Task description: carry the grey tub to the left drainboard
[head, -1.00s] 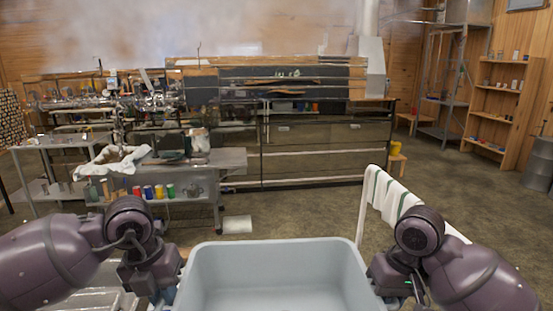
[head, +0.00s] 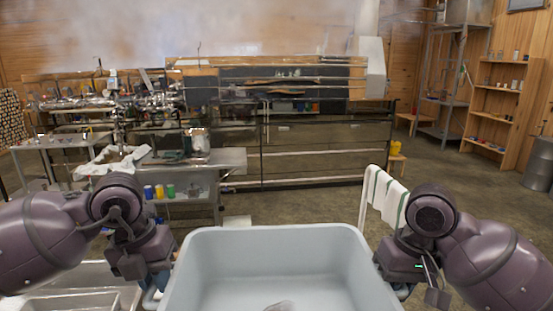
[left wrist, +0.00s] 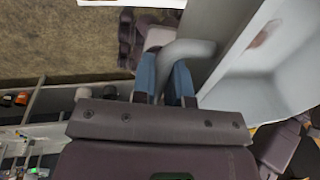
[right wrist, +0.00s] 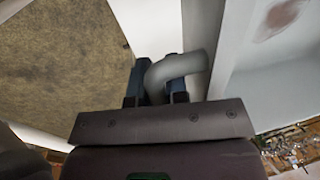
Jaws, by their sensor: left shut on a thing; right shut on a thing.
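The grey tub (head: 275,252) is at the bottom centre of the head view, close to me, its rim roughly level and its lower part cut off. A dull smudge shows on its inner floor. My left gripper (left wrist: 166,82) is shut on the tub's left handle, a curved grey bar between its blue fingers. My right gripper (right wrist: 160,80) is shut on the right handle in the same way. In the head view, the hands flank the tub. A ridged metal surface (head: 65,302) at the lower left looks like the left drainboard; my left arm partly covers it.
A white rail with striped towels (head: 383,197) stands just beyond the tub's right side. A metal worktable (head: 225,160) with colored cans (head: 160,191) is ahead on the left. The long evaporator (head: 325,150) stands behind. Open floor (head: 300,205) lies between.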

